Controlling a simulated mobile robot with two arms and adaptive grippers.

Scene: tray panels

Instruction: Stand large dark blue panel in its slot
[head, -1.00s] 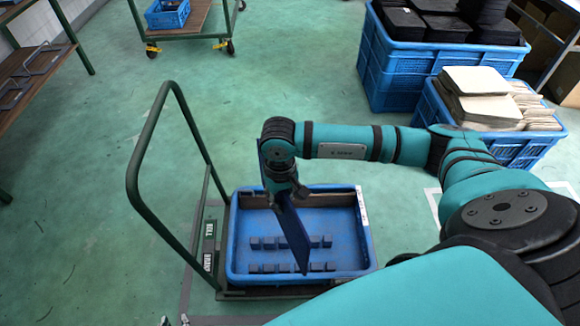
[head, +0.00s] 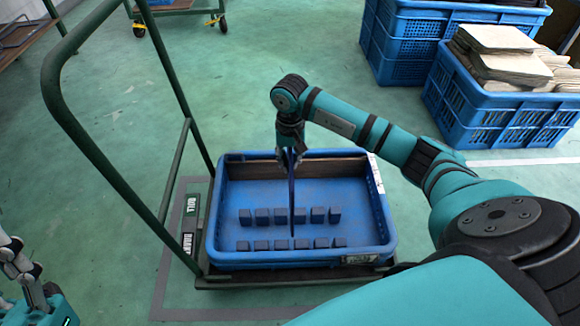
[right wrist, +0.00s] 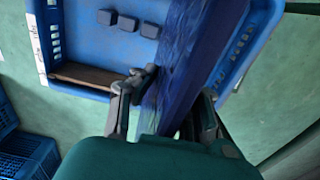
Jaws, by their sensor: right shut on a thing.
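The large dark blue panel (head: 291,195) hangs upright over the blue tray, seen almost edge-on in the head view. My right gripper (head: 290,150) is shut on its upper end. The right wrist view shows the panel (right wrist: 192,60) between the two fingers (right wrist: 165,112). The blue tray (head: 228,250) has two rows of small dark blocks with gaps (head: 262,216). The panel's lower end shows among the blocks near the middle; whether it is inside a gap or above it I cannot tell. My left gripper (head: 22,268) is at the left edge, its jaw state unclear.
The tray sits on a cart with a tall green handle (head: 85,140) on its left. Blue crates stand behind on the right, one (head: 490,115) with stacked pale boards (head: 505,65). No other panel stands in the tray.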

